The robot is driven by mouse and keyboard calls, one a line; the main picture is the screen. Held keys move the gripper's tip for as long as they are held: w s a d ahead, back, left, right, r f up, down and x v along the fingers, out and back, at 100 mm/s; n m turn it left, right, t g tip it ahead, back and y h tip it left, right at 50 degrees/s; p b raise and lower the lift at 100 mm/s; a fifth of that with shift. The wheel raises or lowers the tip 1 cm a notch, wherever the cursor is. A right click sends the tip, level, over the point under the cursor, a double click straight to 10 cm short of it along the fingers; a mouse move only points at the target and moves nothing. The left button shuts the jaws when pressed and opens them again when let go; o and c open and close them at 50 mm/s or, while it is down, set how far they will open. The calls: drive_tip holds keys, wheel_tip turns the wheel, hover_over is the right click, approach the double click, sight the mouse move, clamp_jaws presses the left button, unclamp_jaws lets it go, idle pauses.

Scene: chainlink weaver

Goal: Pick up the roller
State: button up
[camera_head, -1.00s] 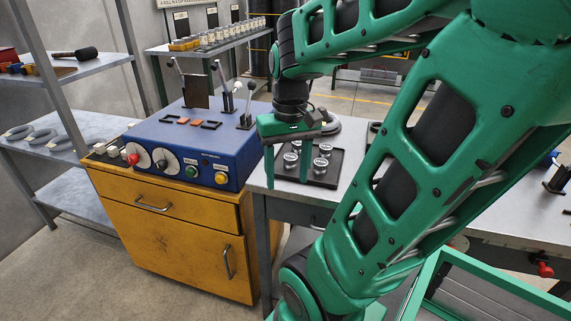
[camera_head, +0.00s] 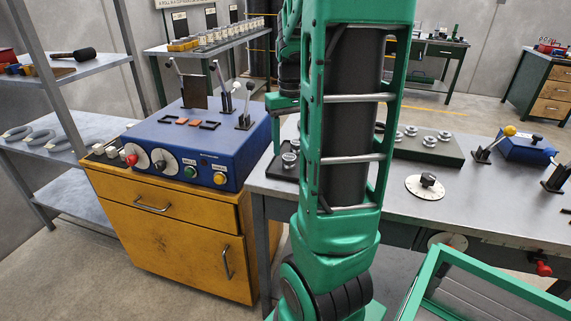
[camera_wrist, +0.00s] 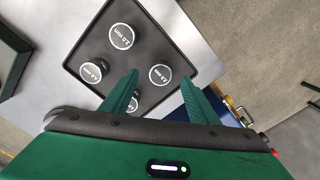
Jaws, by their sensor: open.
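Several short round rollers stand in a dark square tray (camera_wrist: 150,25) in the wrist view. Their pale tops carry mm labels. A roller marked 2.0 mm (camera_wrist: 122,36) stands at the top. Another roller (camera_wrist: 93,71) is at the left, one (camera_wrist: 160,74) at the right, and one (camera_wrist: 133,103) is lowest, partly hidden by a finger. My gripper (camera_wrist: 160,78) is open and empty, with its fingertips to either side of the right-hand roller in the picture; the height gap is unclear. In the head view, my arm hides most of the tray (camera_head: 281,173) and part of my gripper.
A blue control box (camera_head: 205,145) with upright levers stands left of the tray on a yellow cabinet (camera_head: 170,235). A green-grey block with metal discs (camera_head: 430,148) and a round dial (camera_head: 427,186) lie on the grey table (camera_head: 400,235) to the right.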

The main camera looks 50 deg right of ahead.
sight(289, 156)
drive_tip(key=shift+w+f, duration=0.2)
drive_tip(key=shift+f, duration=2.45)
drive_tip(key=shift+c, duration=0.6)
clamp_jaws()
drive_tip(key=shift+r, duration=0.1)
